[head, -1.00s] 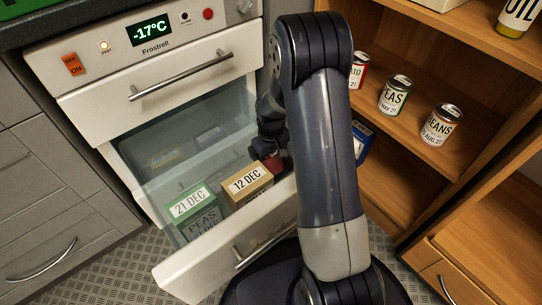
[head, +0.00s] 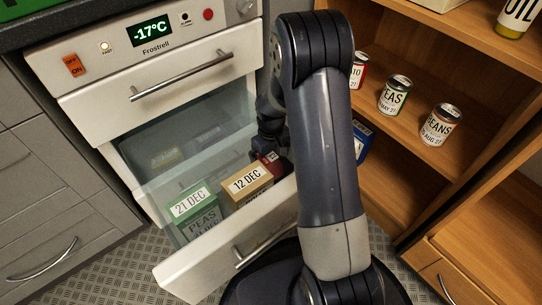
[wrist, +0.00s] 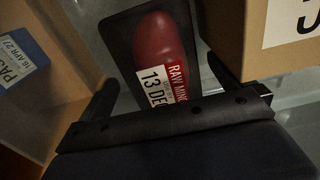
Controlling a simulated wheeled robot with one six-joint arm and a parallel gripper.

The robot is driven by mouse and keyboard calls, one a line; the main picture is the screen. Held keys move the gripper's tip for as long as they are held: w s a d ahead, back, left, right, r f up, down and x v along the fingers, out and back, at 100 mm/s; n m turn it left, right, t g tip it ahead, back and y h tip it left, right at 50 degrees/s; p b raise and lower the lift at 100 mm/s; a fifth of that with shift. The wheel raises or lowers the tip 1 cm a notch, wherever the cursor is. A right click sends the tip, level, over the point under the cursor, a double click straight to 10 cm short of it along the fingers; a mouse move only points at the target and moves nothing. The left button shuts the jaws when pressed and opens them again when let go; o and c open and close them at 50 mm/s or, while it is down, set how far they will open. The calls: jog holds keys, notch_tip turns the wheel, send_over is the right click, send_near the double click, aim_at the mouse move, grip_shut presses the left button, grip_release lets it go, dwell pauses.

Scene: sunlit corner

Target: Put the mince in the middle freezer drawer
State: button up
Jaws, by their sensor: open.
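The mince (wrist: 165,50) is a red pack on a black tray, labelled RAW MINCE 13 DEC. In the wrist view it lies between the two fingers of my gripper (wrist: 163,92), which is open with a gap visible at its sides. In the head view the mince (head: 269,160) shows as a small dark red patch below my gripper (head: 272,150), partly hidden by my arm. It is inside the pulled-out freezer drawer (head: 190,283), beside the tan 12 DEC box (head: 248,184). I cannot tell whether its whole underside touches the drawer floor.
A green 21 DEC peas box (head: 195,208) stands left of the tan box, which is close to my right finger in the wrist view. A closed drawer front (head: 175,88) is above. A wooden shelf (head: 400,125) with several cans stands right.

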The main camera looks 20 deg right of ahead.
aim_at(271, 159)
notch_tip(271, 159, up, 12)
jog(key=p, duration=0.4)
jog(key=shift+c, duration=0.4)
dwell(0.8)
